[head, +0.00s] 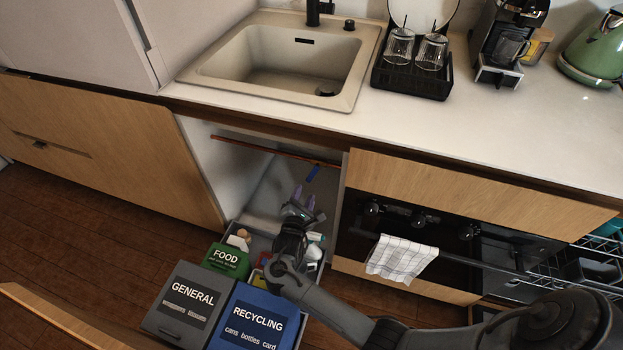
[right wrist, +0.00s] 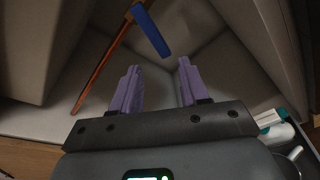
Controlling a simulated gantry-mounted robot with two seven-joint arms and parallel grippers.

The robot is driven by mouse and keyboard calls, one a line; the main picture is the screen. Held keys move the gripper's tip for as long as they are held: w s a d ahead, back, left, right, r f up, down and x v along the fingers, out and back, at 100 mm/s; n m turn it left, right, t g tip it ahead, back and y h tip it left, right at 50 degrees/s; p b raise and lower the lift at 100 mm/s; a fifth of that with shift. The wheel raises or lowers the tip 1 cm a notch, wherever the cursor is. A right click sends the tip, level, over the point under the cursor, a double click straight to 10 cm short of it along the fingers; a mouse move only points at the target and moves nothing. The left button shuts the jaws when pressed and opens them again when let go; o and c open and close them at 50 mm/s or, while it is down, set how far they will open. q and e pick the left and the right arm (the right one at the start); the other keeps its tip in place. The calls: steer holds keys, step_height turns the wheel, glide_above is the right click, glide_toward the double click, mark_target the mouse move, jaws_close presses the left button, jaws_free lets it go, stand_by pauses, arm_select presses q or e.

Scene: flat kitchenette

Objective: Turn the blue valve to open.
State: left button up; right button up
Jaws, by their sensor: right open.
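The blue valve (head: 313,172) is a small blue lever on a copper pipe (head: 270,149) inside the open cabinet under the sink. In the right wrist view the blue valve (right wrist: 151,30) slants down from the pipe (right wrist: 103,58), beyond the fingertips and a little left of the middle between them. My right gripper (head: 304,194) has purple fingers, is open and empty, and points into the cabinet just below the valve, apart from it. It also shows in the right wrist view (right wrist: 156,68). My left gripper is not in view.
Below my right gripper is a pull-out with a green food bin (head: 227,261), a grey general bin (head: 188,303), a blue recycling bin (head: 254,318) and small bottles. The oven (head: 410,222) with a checked towel (head: 400,258) stands right of the opening. The sink (head: 290,65) is above.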

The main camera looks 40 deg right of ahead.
steer(key=s+a+r+m+y+p, duration=0.3)
steer(key=s+r+m+y+p, duration=0.2)
steer(key=r+p, duration=0.4)
steer(key=s+a+r+m+y+p, duration=0.3)
steer(key=s+r+m+y+p, duration=0.2)
steer(key=r+p, duration=0.5)
steer(key=p, duration=0.4)
steer(key=shift+s+a+g, duration=0.2)
steer(key=shift+a+g, duration=0.1)
